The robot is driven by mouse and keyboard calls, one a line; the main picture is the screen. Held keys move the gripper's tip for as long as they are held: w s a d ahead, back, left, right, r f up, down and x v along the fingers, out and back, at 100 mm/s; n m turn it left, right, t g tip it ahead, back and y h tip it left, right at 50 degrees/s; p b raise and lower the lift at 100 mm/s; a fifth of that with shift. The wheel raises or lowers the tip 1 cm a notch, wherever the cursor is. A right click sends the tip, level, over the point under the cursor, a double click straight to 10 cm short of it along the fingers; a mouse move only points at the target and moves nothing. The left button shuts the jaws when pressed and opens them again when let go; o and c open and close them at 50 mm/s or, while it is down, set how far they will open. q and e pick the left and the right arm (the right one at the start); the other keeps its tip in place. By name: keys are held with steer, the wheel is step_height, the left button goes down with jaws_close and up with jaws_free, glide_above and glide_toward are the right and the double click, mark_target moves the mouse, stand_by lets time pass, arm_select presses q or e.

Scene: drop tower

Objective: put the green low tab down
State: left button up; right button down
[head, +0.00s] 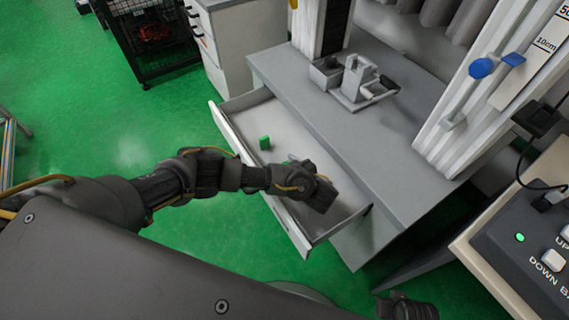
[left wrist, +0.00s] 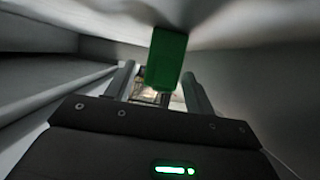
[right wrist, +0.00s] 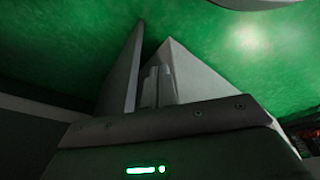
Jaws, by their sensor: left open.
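A small green tab (head: 265,143) stands upright in the open drawer (head: 232,131) in the head view. My left gripper (head: 318,194) is low over the drawer, to the right of that tab. In the left wrist view a green block (left wrist: 166,60) shows ahead, in line with the gap between my left fingers (left wrist: 160,92). These fingers are apart, with a clear gap on the block's left side. I cannot tell whether the block touches the right finger. My right gripper (right wrist: 158,86) has its fingers close together with nothing seen between them; only part of that hand shows in the head view.
A grey bench top (head: 345,125) stands over the drawer, with a metal clamp fixture (head: 362,80) on it. A white column with blue knobs (head: 482,68) rises at the right. A control box (head: 525,240) is at the lower right.

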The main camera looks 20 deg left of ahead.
arm_select(q)
steer(key=shift+r, duration=0.1)
arm_select(e)
steer(key=shift+r, duration=0.1)
arm_select(q)
steer(key=p+v, duration=0.4)
steer(key=shift+s+d+r, duration=0.1)
steer(key=p+v, duration=0.2)
steer(key=v, duration=0.1)
steer(key=shift+s+d+p, duration=0.1)
steer(key=shift+p, duration=0.2)
arm_select(e)
steer(key=s+d+f, duration=0.2)
steer(key=s+f, duration=0.3)
steer(key=f, duration=0.2)
steer(key=s+d+f+g, duration=0.1)
steer(key=s+d+f, duration=0.1)
steer(key=s+f, duration=0.2)
step_height(320, 180, down, 4)
steer(key=shift+s+d+r+h, duration=0.1)
steer(key=shift+s+d+h, duration=0.2)
steer(key=shift+s, duration=0.05)
